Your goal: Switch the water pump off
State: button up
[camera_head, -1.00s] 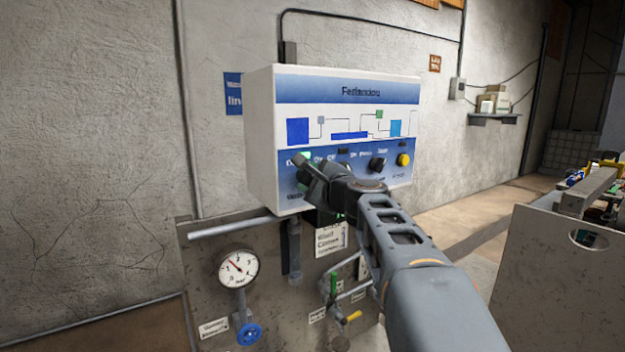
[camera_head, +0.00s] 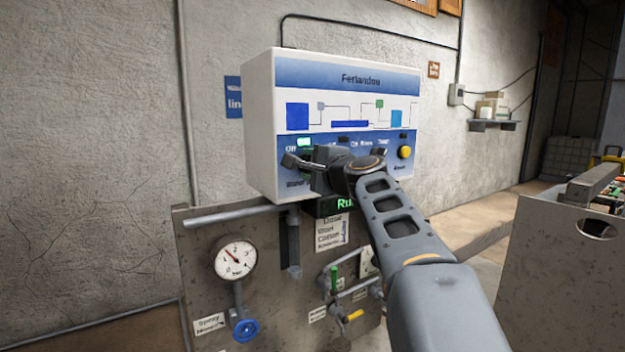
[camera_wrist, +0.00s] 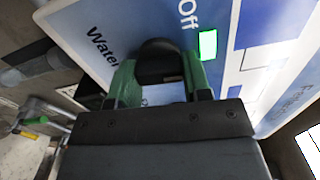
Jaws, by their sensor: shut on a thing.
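The white and blue control box (camera_head: 262,130) hangs on the wall in the head view. My gripper (camera_wrist: 158,80) is at the lower left of its panel, its green fingers shut on a dark round knob (camera_wrist: 158,55). The knob is between the lettering "Water" and "Off" in the wrist view; the rest of its label is hidden, and I cannot tell its exact setting. A green lamp (camera_wrist: 208,44) beside it is lit and also shows in the head view (camera_head: 305,142). In the head view my gripper hides the knob.
A yellow button (camera_head: 404,152) is at the panel's right. A partly hidden green display (camera_head: 345,204) is under the box. Below are a gauge (camera_head: 235,257), a blue valve wheel (camera_head: 246,330) and pipes with green and yellow handles. A metal cabinet (camera_head: 555,260) stands at the right.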

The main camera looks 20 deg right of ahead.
jog(key=n+b, duration=0.3)
jog(key=shift+f+n, duration=0.2)
jog(key=shift+n, duration=0.1)
jog(key=shift+r+n+b, duration=0.2)
jog(key=shift+n+b, duration=1.2)
jog(key=shift+n, duration=0.3)
jog(key=o, duration=0.9)
jog(key=shift+r, duration=0.1)
jog(key=s+b, duration=0.1)
jog(key=s, duration=0.3)
jog(key=s+d+b, duration=0.1)
jog(key=s, duration=0.4)
jog(key=s+b, duration=0.2)
jog(key=s, duration=0.2)
jog(key=shift+s+d, duration=0.25)
jog(key=shift+s, duration=0.1)
